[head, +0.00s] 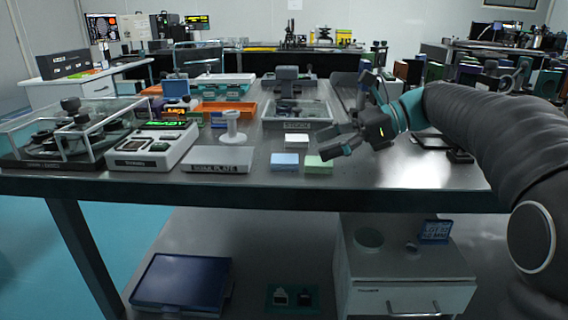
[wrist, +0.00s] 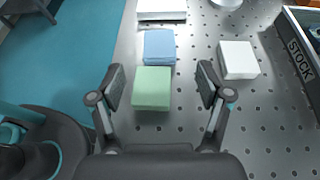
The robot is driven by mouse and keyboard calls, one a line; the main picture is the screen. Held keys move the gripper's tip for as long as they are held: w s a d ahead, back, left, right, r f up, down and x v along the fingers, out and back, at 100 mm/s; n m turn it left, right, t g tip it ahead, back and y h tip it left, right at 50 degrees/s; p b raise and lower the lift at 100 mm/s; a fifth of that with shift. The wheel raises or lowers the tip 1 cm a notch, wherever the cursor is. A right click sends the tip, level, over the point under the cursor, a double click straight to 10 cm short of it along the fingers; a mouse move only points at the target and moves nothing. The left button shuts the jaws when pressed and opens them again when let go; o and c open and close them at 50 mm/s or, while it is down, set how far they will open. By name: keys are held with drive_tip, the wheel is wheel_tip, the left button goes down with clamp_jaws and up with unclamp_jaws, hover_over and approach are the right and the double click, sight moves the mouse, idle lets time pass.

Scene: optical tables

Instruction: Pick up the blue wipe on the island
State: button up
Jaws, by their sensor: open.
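The blue wipe (head: 285,161) lies flat on the metal island top (head: 400,166), near its front edge. In the wrist view the blue wipe (wrist: 159,46) is just beyond a green wipe (wrist: 152,88), the two close together. The green wipe also shows in the head view (head: 318,164), to the right of the blue one. My gripper (wrist: 160,82) is open and empty, its fingers on either side of the green wipe in the picture. In the head view my gripper (head: 340,145) is above and to the right of the wipes.
A white wipe (wrist: 238,60) lies to the right in the wrist view. A stock tray (head: 298,122) stands behind. A grey plate (head: 218,160), a white spool (head: 232,135) and a box with a green display (head: 152,150) stand to the left. The right front top is fairly clear.

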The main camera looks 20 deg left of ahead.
sight(287, 158)
drive_tip(key=shift+b+x, duration=0.3)
drive_tip(key=shift+x, duration=3.65)
drive_tip(key=shift+c, duration=0.2)
drive_tip(key=c, duration=0.8)
